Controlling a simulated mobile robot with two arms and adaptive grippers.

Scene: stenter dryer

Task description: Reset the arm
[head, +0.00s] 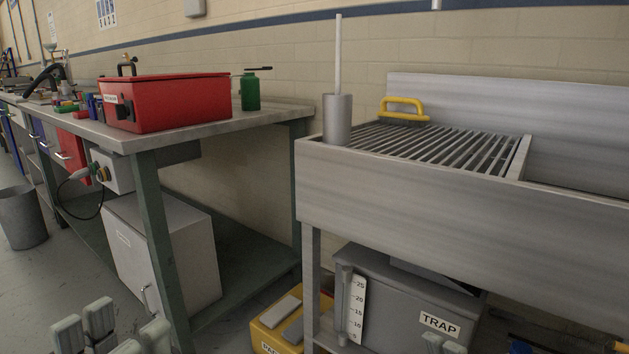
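My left gripper (112,332) shows at the bottom left edge. Its pale grey finger pads point up, with a gap between them and nothing held in it. It is over the floor, in front of the green-legged bench and apart from it. Two small pale tips at the bottom edge, below the TRAP label, look like my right gripper (443,344). The rest of that gripper is cut off by the frame, so its opening is hidden. No arm links show clearly.
A bench (215,125) carries a red box (180,103) and a green bottle (250,91). A steel sink (450,210) with a slatted rack stands right, above a grey trap box (405,300). A yellow crate (268,337) sits low between. A bin (22,218) stands left; floor near it is clear.

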